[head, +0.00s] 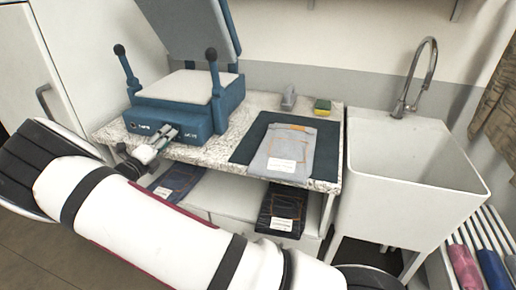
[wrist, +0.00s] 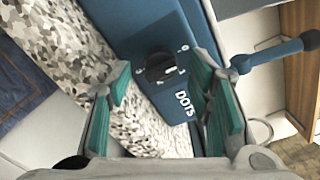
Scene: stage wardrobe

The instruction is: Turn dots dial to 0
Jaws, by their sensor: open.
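The dots dial is a round black knob (wrist: 160,68) on the blue front panel (wrist: 140,22) of the press, beside the white word DOTS in the wrist view. A pale mark shows on the knob's right side. Small white marks ring it, too small to read surely. My gripper (wrist: 158,82) is open, with one green-padded finger on each side of the dial in the picture. I cannot tell whether either finger touches it. In the head view my gripper (head: 168,134) is at the front of the blue press (head: 185,117) and hides the dial there.
The press lid stands raised, with a ball-ended lever on each side. A grey garment (head: 289,150) lies on a dark mat right of the press. A grey object (head: 289,99) and a yellow-green sponge (head: 322,107) are behind it. A white sink (head: 408,152) stands at right.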

